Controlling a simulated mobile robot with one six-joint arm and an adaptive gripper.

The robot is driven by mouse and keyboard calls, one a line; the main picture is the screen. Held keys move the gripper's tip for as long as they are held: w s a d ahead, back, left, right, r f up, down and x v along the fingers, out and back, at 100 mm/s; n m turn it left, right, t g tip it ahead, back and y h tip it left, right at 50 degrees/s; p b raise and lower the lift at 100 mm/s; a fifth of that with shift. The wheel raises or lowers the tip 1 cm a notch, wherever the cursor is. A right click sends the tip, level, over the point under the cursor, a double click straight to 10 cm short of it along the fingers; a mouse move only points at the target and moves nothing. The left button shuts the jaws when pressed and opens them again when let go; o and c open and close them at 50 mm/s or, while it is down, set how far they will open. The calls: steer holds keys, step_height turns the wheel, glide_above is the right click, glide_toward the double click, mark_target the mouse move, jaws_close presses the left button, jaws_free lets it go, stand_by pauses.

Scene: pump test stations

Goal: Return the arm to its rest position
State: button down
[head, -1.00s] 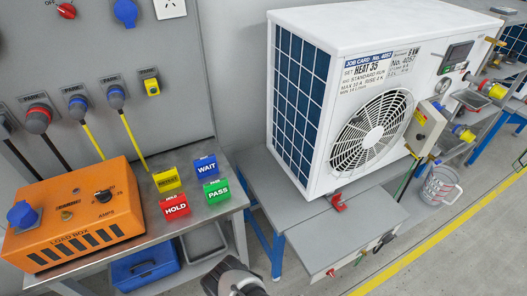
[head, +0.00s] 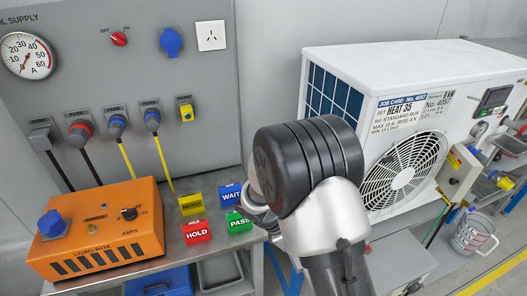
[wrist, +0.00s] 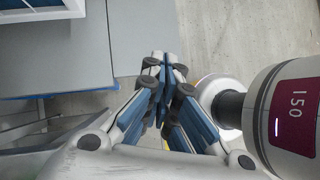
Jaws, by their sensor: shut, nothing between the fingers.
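My arm rises into the middle of the head view, its black and silver joint in front of the heat pump unit (head: 440,75). My gripper (wrist: 164,62) shows in the wrist view, its blue-padded fingers drawn together with nothing between them. It points toward the grey bench top and the concrete floor. In the head view the gripper itself cannot be seen.
An orange load box (head: 95,235) stands on the metal bench at left, beside yellow, red, blue and green blocks, including the red HOLD block (head: 196,230). A supply panel (head: 215,80) stands behind. A clear bucket (head: 474,232) is on the floor at right.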

steer(key=s+d+r+m+y, duration=0.1)
steer(key=s+r+m, duration=0.15)
steer(key=r, duration=0.35)
steer(key=s+d+r+m+t+y, duration=0.1)
steer(key=s+r+m, duration=0.1)
steer(key=r+m, duration=0.25)
steer(key=s+d+r+m+y, duration=0.1)
steer(key=s+r+m+y, duration=0.15)
steer(key=r, duration=0.35)
steer(key=s+r+m+t+y, duration=0.1)
steer(key=s+r+m+t, duration=0.1)
steer(key=s+r+m, duration=0.2)
steer(key=s+a+r+m+t+y, duration=0.1)
steer(key=s+r+m, duration=0.3)
steer(key=s, duration=0.5)
steer(key=shift+s+a+r+m+t+y, duration=0.3)
steer(key=shift+m+t+y, duration=0.15)
steer(key=shift+m+t, duration=0.15)
